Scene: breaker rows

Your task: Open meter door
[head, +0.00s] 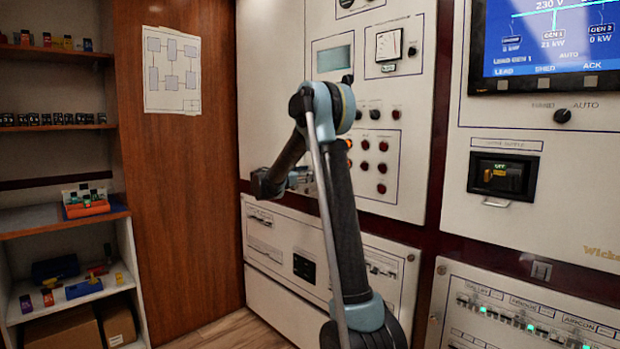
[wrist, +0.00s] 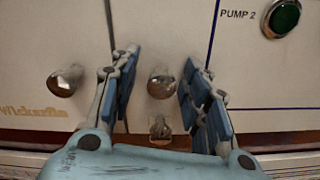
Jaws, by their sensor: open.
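My gripper (wrist: 161,60) is open in the wrist view, with its two blue-padded fingers pointing at a pale panel. A round metal knob (wrist: 161,83) shows between the fingers, with a gap visible on each side. I cannot tell how far the fingertips are from it in depth. In the head view my gripper (head: 268,184) is small and dark, in front of the pale left panel; its fingers are hard to make out there. An analog meter (head: 389,45) sits in the upper panel (head: 425,110). Which panel is the meter door is not clear.
A second knob (wrist: 65,80) is left of the fingers, and a small metal fitting (wrist: 160,128) is below. A green button (wrist: 281,17) is at upper right. Breaker panels (head: 270,226) run low along the wall. Shelves (head: 60,215) stand at left.

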